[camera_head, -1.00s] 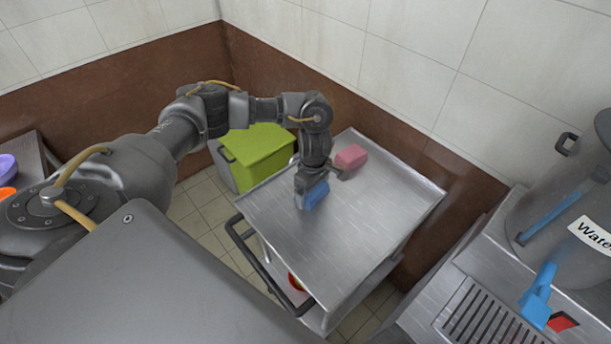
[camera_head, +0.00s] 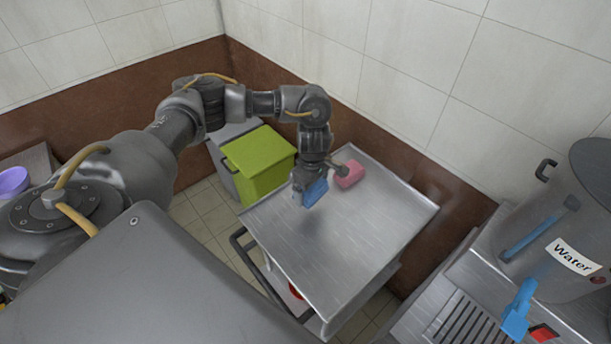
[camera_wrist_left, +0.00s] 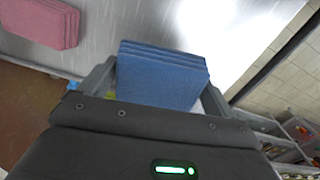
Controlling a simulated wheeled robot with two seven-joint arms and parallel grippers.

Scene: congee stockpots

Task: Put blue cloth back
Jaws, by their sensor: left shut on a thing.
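The blue cloth (camera_head: 315,192) is a folded, layered block held in my left gripper (camera_head: 308,185). In the left wrist view the blue cloth (camera_wrist_left: 162,75) sits between the two fingers, which are shut on it. A similar pink cloth (camera_head: 349,174) lies on the cart top just right of the gripper. It also shows at upper left in the left wrist view (camera_wrist_left: 40,20). My right gripper is not in view.
A lime-green bin (camera_head: 260,160) stands behind and left of the cart. A water pot (camera_head: 580,215) with a blue tap (camera_head: 517,308) stands on the counter at right. The cart's right and front top is clear. Walls close in behind the cart.

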